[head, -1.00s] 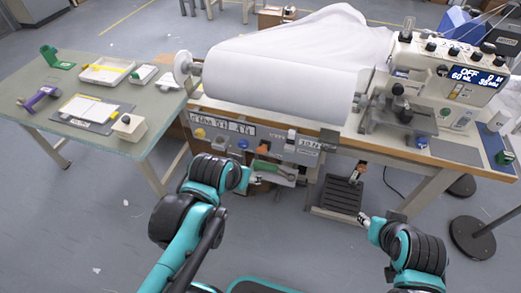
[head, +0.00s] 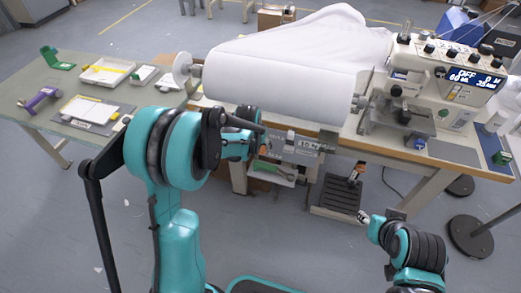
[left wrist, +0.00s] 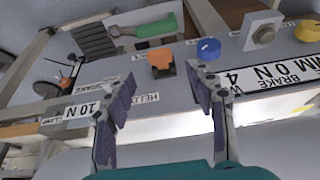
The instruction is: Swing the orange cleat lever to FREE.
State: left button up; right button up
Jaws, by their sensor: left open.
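The orange cleat lever (left wrist: 161,58) sits on a dark base on the grey front panel, seen upside down in the left wrist view. In the head view an orange part (head: 263,150) shows beside my left gripper, largely screened by the arm. My left gripper (left wrist: 162,84) is open and empty. Its two fingers stand either side of the lever in the picture, with the lever apparently beyond the tips; contact is not visible. A label beside it seems to read HELD; FREE is not readable. My right gripper (head: 365,217) is low at the right, away from the panel, its jaws too small to judge.
A blue knob (left wrist: 208,49) is close by the lever, and a green handle (left wrist: 157,27) lies beyond. A white fabric roll (head: 280,88) is above the panel. The sewing machine (head: 440,80) stands right; a side table (head: 60,115) stands left.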

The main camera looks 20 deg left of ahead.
aim_at(261, 151)
pick_arm(q)
jog(key=b+x, duration=0.3)
jog(key=x, duration=0.4)
jog(key=shift+w, duration=0.1)
grip_shut()
